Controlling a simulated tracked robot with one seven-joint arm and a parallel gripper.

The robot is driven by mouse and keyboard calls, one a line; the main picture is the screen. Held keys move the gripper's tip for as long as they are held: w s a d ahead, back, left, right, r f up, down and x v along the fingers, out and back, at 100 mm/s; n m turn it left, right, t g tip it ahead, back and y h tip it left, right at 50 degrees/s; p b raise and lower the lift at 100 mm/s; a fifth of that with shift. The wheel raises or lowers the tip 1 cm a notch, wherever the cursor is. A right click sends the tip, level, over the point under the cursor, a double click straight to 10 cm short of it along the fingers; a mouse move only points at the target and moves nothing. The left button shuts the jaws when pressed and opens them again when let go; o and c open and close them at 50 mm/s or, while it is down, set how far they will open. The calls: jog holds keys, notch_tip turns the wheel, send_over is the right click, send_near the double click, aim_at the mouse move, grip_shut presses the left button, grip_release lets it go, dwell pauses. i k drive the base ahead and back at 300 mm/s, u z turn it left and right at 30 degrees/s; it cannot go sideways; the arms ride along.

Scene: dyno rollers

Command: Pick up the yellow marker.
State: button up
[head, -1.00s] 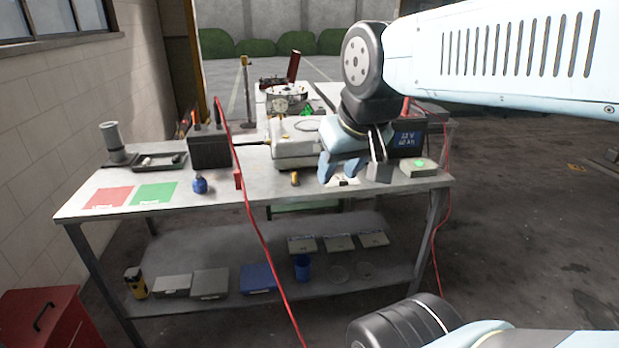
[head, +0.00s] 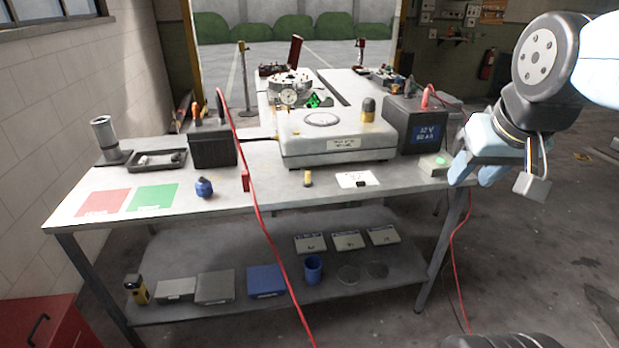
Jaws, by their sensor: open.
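A small yellow piece with a dark end (head: 308,178), which looks like the yellow marker, is on the grey workbench (head: 225,195) near its front edge. It is left of a white card (head: 353,179). My gripper (head: 476,174) is at the right end of the bench, well to the right of the marker. Its blue fingers are open and appear empty, pointing down. In the picture it overlaps the bench's right corner; I cannot tell its exact height.
A red cable (head: 256,215) hangs across the bench front, left of the marker. A large grey scale-like box (head: 335,153) stands behind the marker. A dark battery (head: 413,125) is behind right. A blue round object (head: 203,187) sits left. The bench front around the marker is fairly clear.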

aim_at(308, 183)
jog(key=z, duration=0.1)
jog(key=i, duration=1)
jog(key=u, duration=0.05)
